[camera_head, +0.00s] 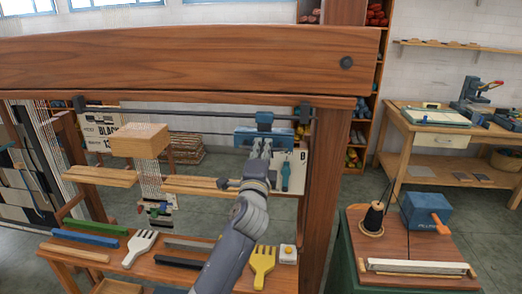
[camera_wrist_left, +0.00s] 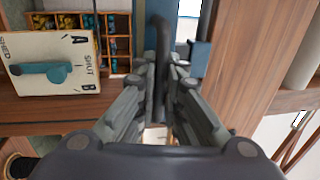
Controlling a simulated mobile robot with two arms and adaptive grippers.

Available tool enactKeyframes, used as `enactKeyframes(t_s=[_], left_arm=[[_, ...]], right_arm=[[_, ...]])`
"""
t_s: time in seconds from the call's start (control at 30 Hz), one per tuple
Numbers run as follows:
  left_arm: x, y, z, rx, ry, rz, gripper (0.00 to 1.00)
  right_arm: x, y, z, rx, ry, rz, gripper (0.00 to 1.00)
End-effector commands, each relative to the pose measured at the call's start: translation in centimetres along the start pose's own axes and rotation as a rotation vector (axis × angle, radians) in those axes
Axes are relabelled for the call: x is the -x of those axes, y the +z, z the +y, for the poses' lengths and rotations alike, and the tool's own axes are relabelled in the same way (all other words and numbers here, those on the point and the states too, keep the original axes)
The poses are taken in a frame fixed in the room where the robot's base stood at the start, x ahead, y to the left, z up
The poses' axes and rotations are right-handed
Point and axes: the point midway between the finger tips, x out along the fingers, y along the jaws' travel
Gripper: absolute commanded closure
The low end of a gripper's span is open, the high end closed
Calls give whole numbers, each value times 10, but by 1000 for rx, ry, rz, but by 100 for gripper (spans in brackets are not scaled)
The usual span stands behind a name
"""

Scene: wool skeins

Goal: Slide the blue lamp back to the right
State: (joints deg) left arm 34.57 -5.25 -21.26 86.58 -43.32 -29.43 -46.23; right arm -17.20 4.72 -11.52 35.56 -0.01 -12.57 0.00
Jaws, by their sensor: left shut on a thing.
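The blue lamp (camera_head: 244,137) hangs from a dark rail (camera_head: 200,113) under the loom's top beam, near the rail's right end. My left gripper (camera_head: 262,148) reaches up to the lamp from below, in front of it. In the left wrist view my left gripper (camera_wrist_left: 158,90) is closed around a dark upright bar (camera_wrist_left: 159,45), which looks like the lamp's handle. A blue part of the lamp (camera_wrist_left: 201,62) shows just right of the bar. My fingers hide part of the handle. My right gripper is in neither view.
A dark end block (camera_head: 305,112) holds the rail at the right post (camera_head: 331,170). A board with a teal lever (camera_head: 286,177) stands close to the right of my gripper. Combs and sticks lie on the bench below, including a yellow comb (camera_head: 263,262).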

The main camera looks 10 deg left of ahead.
Motion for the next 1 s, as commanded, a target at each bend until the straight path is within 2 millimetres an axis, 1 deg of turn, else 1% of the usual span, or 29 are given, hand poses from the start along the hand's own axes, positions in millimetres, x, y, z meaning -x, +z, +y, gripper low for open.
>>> enactKeyframes(t_s=[0.03,0.33,0.37,0.4,0.43,0.67,0.8,0.87,1.0], left_arm=[[1,-4,4,1,8,5,100],[1,-5,4,3,8,8,100],[1,-5,4,3,8,8,85],[1,-5,4,3,7,7,76],[1,-5,4,3,7,7,71],[1,-3,2,2,3,5,71],[2,-3,1,2,2,4,71],[6,-3,2,2,2,4,71],[23,-3,2,2,3,5,71]], right_arm=[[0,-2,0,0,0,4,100],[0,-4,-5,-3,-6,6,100],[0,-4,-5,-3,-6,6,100],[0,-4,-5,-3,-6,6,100],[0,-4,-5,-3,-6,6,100],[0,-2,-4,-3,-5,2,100],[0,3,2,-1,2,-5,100],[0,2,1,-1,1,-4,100],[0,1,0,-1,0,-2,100]])
